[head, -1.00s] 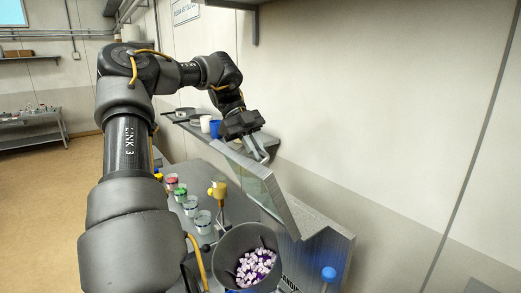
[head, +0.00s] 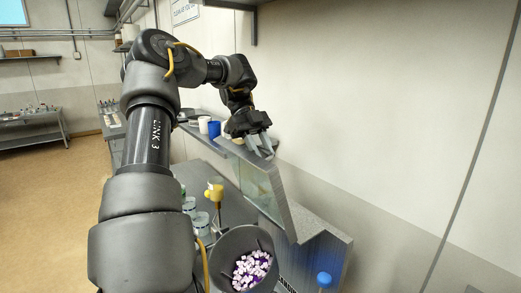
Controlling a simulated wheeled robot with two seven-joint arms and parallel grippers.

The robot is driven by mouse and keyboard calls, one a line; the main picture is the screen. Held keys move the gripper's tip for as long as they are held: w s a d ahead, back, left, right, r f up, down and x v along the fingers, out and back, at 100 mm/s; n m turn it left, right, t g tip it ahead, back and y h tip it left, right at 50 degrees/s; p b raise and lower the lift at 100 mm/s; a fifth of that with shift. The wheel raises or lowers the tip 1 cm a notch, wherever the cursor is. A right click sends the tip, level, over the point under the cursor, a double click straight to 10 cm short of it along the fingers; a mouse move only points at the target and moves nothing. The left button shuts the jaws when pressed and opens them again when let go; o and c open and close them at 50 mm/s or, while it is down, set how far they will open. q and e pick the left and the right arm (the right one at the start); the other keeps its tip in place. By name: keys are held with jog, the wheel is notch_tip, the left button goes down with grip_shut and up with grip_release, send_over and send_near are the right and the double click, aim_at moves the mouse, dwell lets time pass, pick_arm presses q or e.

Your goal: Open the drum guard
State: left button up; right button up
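The drum guard (head: 258,187) is a clear panel in a grey frame, standing raised and tilted behind the drum. The open-topped grey drum (head: 226,250) holds several white and purple pieces (head: 252,268). My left gripper (head: 262,152) is at the guard's top edge, with its two fingers pointing down and a gap between them. I cannot tell whether the fingers touch the guard. My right gripper is not in view.
A blue knob (head: 324,279) is at the lower right. A shelf with a blue cup (head: 214,129) and a white cup (head: 204,125) is behind. The wall closes the right side.

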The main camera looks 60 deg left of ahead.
pick_arm(q)
jog(key=shift+s+a+r, duration=0.1)
jog(key=shift+a+r, duration=0.15)
jog(key=shift+a, duration=0.15)
jog(key=v, duration=1)
jog(key=shift+d+r, duration=0.1)
dwell(0.5)
